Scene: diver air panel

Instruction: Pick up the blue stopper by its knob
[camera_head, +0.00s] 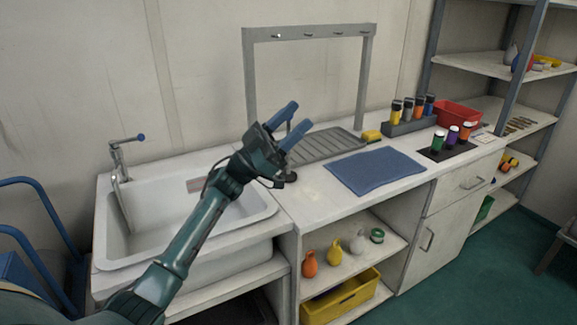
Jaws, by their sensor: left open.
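My left gripper (293,124) is open and empty, with its two blue fingers pointing up and right above the counter, in front of the ribbed drain board. A blue cylinder with a dark top (429,104) stands upright at the right end of a dark rack, far to the right of the gripper and apart from it. It is the only blue stopper-like thing I see; it is too small to make out a knob clearly. My right gripper is not in view.
The rack (408,127) also holds yellow, grey and orange cylinders. A red bin (458,113) and a dark tray with several capped cylinders (437,154) stand nearby. A blue mat (375,171), yellow sponge (372,136) and grey drain board (325,146) lie on the counter. A sink (130,245) is left.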

